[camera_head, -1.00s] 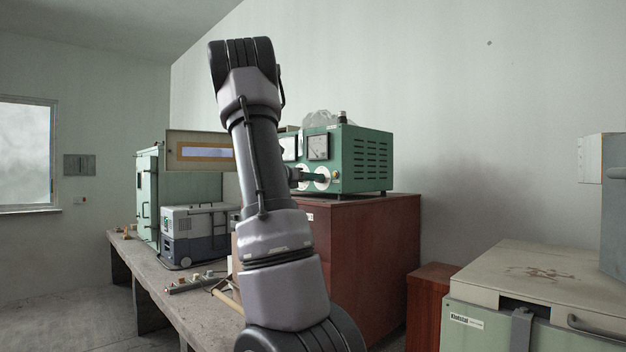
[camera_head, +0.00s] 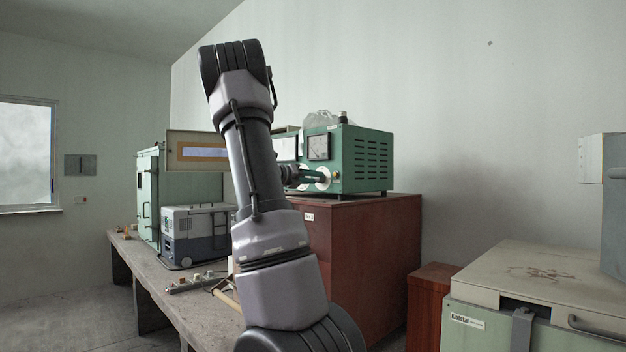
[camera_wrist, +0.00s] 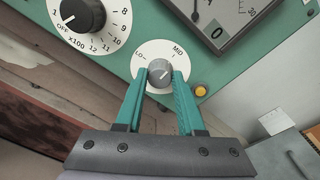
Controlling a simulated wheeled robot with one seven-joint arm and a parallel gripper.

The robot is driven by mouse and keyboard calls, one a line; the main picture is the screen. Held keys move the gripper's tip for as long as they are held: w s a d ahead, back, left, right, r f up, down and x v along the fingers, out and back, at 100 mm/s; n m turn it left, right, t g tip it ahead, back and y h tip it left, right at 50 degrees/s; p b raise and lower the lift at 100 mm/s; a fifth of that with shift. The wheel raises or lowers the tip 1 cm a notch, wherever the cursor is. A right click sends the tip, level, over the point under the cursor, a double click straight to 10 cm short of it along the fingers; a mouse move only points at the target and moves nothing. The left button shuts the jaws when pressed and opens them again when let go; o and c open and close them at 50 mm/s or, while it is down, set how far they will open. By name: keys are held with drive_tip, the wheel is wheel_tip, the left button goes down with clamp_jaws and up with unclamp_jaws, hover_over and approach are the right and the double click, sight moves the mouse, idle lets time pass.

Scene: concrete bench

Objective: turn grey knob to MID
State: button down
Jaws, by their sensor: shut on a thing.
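The grey knob (camera_wrist: 159,72) sits in the middle of a white round dial (camera_wrist: 146,46) marked LO and MID on the green panel. A light line on the knob seems to slant toward the upper right, near the MID side; its exact setting is hard to tell. My gripper (camera_wrist: 160,77) has its teal fingers on either side of the knob and is shut on it. In the head view my gripper (camera_head: 312,177) reaches the front of the green instrument box (camera_head: 362,160), and the knob is hidden there.
A larger black knob (camera_wrist: 82,14) on a numbered dial stands at upper left in the wrist view. A meter (camera_wrist: 215,28) is above, and an orange button or lamp (camera_wrist: 200,90) lies close to the right finger. The box stands on a red-brown cabinet (camera_head: 375,250).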

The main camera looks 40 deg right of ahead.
drive_tip(key=c, duration=0.5)
unclamp_jaws()
drive_tip(key=a, duration=1)
drive_tip(key=shift+w+a+r, duration=0.1)
drive_tip(key=shift+a+r, duration=0.25)
drive_tip(key=shift+a, duration=0.05)
